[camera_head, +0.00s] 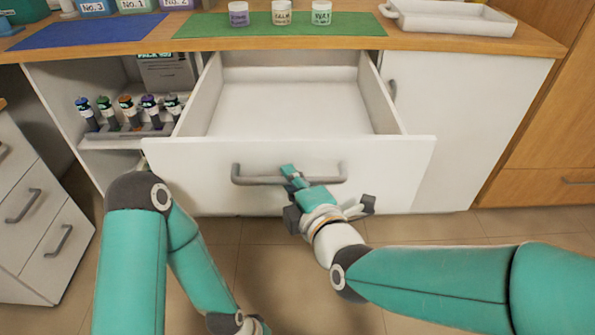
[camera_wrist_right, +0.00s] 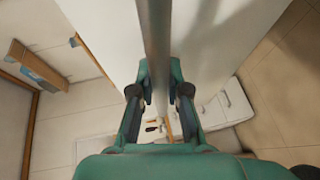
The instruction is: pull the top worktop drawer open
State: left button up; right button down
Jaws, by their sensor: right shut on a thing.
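The top worktop drawer (camera_head: 190,165) is white and stands pulled well out from under the wooden worktop (camera_head: 440,42). Its inside is empty. Its grey bar handle (camera_head: 255,180) runs across the front panel. In the right wrist view the handle (camera_wrist_right: 154,40) passes between the fingers of my right gripper (camera_wrist_right: 161,90). My left arm is bent at the lower left, and its gripper is out of the picture.
An open shelf holds a rack (camera_head: 125,132) of several small bottles left of the drawer. A green mat (camera_head: 215,28) with three jars, a blue mat (camera_head: 75,33) and a white tray (camera_head: 450,18) lie on the worktop. A drawer unit (camera_head: 35,215) stands left.

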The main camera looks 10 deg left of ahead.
jog(key=shift+s+f, duration=0.2)
jog(key=shift+f, duration=0.05)
jog(key=c, duration=1.1)
grip_release()
jog(key=shift+c, duration=0.2)
jog(key=shift+r, duration=0.1)
jog(key=shift+d, duration=0.1)
jog(key=v, duration=0.7)
jog(key=shift+s+d, duration=0.1)
